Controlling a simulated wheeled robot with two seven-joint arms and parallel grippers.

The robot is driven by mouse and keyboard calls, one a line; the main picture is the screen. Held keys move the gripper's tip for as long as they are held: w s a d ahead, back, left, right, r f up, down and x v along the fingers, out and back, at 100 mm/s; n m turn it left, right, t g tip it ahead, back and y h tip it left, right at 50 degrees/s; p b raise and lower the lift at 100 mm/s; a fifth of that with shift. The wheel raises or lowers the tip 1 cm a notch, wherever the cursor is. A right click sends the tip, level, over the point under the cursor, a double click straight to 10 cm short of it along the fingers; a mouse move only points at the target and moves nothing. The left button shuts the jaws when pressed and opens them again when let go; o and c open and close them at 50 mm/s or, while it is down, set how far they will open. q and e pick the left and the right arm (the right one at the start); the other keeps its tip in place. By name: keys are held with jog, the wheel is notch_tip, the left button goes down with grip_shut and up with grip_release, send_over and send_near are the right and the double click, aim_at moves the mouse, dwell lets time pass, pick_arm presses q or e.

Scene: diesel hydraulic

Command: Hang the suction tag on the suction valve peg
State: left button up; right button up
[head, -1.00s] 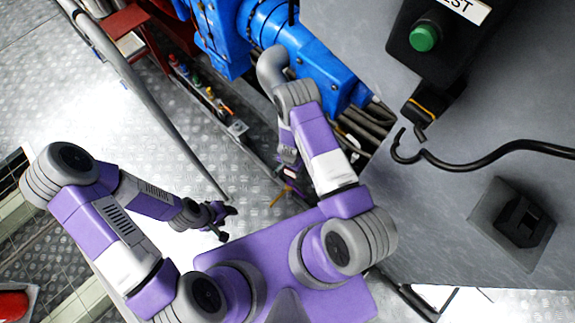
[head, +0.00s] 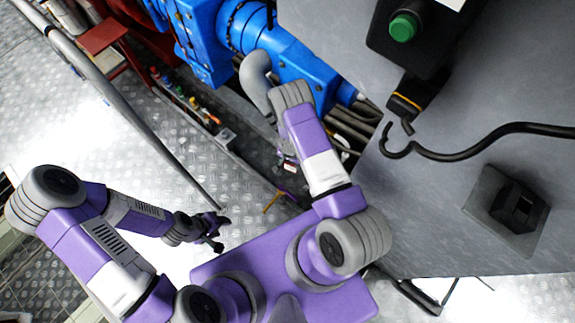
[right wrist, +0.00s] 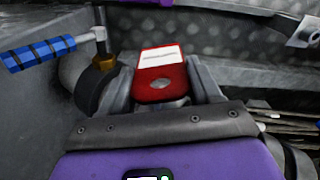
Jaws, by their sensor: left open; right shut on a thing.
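The red suction tag (right wrist: 160,88) has a white label and a round hole. In the right wrist view it sits between the two grey fingers of my right gripper (right wrist: 160,72), which is shut on it. I cannot make out a separate peg. In the head view my right gripper (head: 287,162) is low beside the blue machinery, and the tag is too small to tell there. My left gripper (head: 217,232) is open and empty over the floor.
Blue machinery (head: 290,72) and dark pipes (head: 350,128) lie ahead. A large grey cabinet (head: 440,215) with a green button (head: 403,27) and black cable (head: 480,150) fills the right. A long grey rail (head: 120,110) runs on the left. Chequered floor (head: 200,155) is open between.

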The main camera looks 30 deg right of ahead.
jog(key=shift+w+d+f, duration=0.1)
jog(key=shift+w+d, duration=0.25)
jog(key=shift+d, duration=0.4)
jog(key=shift+w+d+f+b, duration=0.3)
jog(key=shift+d+f+b, duration=0.25)
jog(key=shift+b, duration=0.5)
jog(key=shift+d+r, duration=0.1)
jog(key=o, duration=1.2)
notch_tip(320, 180, up, 8)
jog(key=p, duration=0.2)
jog(key=shift+f+p, duration=0.2)
jog(key=shift+p, duration=0.15)
jog(key=shift+s, duration=0.15)
